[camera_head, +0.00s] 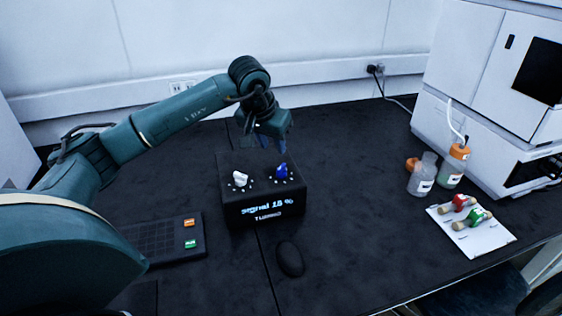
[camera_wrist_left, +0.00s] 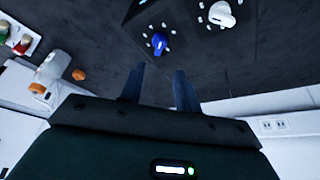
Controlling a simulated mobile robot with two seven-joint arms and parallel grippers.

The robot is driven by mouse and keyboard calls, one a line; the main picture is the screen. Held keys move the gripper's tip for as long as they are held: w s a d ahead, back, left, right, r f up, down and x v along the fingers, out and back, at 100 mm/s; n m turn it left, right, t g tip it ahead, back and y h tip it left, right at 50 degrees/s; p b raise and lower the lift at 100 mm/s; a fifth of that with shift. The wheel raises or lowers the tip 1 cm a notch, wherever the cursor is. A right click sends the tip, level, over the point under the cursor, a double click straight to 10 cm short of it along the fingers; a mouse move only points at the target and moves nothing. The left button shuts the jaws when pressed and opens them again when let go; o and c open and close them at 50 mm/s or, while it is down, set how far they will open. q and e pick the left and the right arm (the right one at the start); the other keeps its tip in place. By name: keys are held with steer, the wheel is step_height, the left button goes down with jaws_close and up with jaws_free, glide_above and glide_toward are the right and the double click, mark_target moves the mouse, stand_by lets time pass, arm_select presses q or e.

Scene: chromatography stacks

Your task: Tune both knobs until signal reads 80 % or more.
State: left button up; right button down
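The black tuner box (camera_head: 265,212) stands on the dark bench, and its front display reads what looks like "signal 18 %". On its top are a white knob (camera_head: 240,179) at left and a blue knob (camera_head: 281,171) at right, each ringed by white dots. My left gripper (camera_head: 270,142) hangs behind and above the box, near the blue knob, touching neither knob. In the left wrist view its two fingers (camera_wrist_left: 158,88) are apart with nothing between them; the blue knob (camera_wrist_left: 160,43) and white knob (camera_wrist_left: 222,14) lie beyond the fingertips. My right gripper is not in view.
A keypad (camera_head: 160,240) with orange and green keys lies left of the box, and a black mouse (camera_head: 290,258) lies in front. Bottles (camera_head: 423,175), a white sheet (camera_head: 478,240) with red and green items, and a white instrument (camera_head: 490,90) stand at right.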

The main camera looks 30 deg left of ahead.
mark_target(281, 167)
arm_select(q)
steer(key=x, duration=0.9)
steer(key=shift+d+f, duration=0.1)
steer(key=shift+c, duration=0.4)
jaws_close()
